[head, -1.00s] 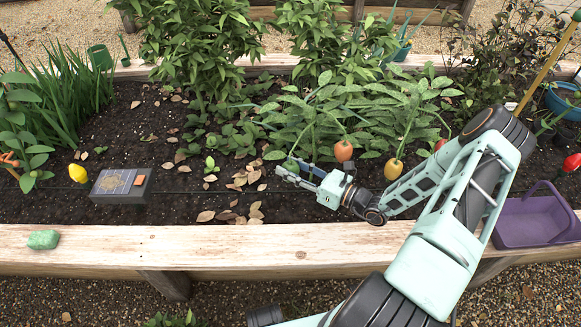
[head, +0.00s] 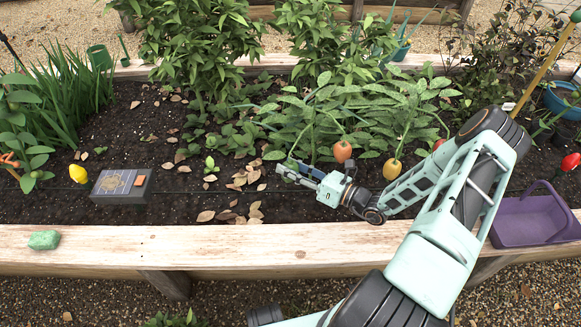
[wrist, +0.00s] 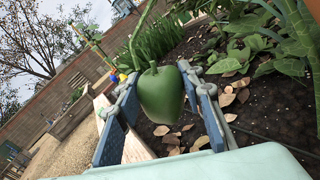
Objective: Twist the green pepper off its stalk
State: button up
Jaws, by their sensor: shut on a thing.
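The green pepper (wrist: 161,95) hangs between the two blue-padded fingers of my gripper (wrist: 160,112) in the wrist view. My gripper is shut on its sides. A green stalk (wrist: 138,38) runs up from the pepper's top and out of the picture; the pepper is joined to it. In the head view the pepper (head: 291,163) is small and partly covered by my gripper (head: 299,172), which is over the soil at the front of the pepper plant (head: 325,115).
An orange pepper (head: 343,151) and a yellow-orange pepper (head: 392,169) hang close to my gripper and arm. A purple basket (head: 535,226) stands at the right on the wooden bed edge (head: 220,245). A dark box (head: 121,186) sits on the soil at left.

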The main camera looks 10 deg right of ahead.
jog(key=shift+w+d+f+m+p, duration=0.1)
jog(key=shift+m+p, duration=0.2)
jog(key=shift+m, duration=0.9)
jog(key=shift+f+m, duration=0.1)
jog(key=shift+m, duration=1)
jog(key=shift+w+d+m, duration=0.1)
jog(key=shift+m, duration=0.4)
jog(key=shift+d+p, duration=0.1)
jog(key=shift+p, duration=0.2)
jog(key=p+v, duration=0.1)
jog(key=v, duration=0.6)
jog(key=shift+r, duration=0.5)
